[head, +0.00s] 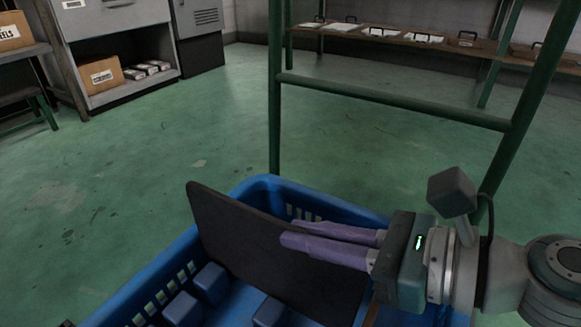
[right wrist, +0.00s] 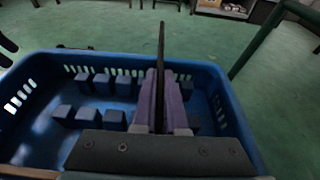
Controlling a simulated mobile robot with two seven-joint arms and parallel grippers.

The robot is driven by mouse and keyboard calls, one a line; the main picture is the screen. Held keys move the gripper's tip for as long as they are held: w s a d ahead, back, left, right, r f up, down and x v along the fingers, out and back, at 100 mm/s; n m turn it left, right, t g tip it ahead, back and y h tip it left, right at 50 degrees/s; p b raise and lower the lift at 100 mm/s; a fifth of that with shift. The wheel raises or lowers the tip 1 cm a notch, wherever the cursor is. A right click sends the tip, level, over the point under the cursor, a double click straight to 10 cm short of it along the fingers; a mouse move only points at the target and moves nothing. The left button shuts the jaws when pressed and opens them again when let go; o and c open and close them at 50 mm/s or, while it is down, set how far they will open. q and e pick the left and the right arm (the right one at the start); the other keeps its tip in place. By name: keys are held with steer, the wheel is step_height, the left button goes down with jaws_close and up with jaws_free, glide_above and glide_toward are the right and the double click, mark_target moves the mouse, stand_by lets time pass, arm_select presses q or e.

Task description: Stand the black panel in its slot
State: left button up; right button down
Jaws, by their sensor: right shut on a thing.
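The black panel (head: 240,235) is a flat dark sheet with rounded corners, standing on edge and tilted in the head view, within the blue crate (head: 265,182). My right gripper (head: 295,233) is shut on its right part, with purple fingers on both faces. In the right wrist view the panel (right wrist: 160,60) shows edge-on, rising between the purple fingers (right wrist: 159,95). Blue blocks (head: 211,283) on the crate floor form slots, and they show in rows in the right wrist view (right wrist: 101,84). The panel's lower edge is hidden, so I cannot tell whether it sits in a slot. My left gripper does not clearly show.
A green metal frame (head: 395,102) stands just behind the crate. A shelf (head: 450,46) with several flat items is at the back right. A cabinet (head: 120,20) and a cardboard box (head: 101,76) are at the back left. The green floor (head: 130,160) between is clear.

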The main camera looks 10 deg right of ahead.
stand_by(0.3)
steer(key=shift+f+b, duration=1.8)
steer(key=shift+f, duration=0.35)
steer(key=c, duration=0.9)
jaws_free()
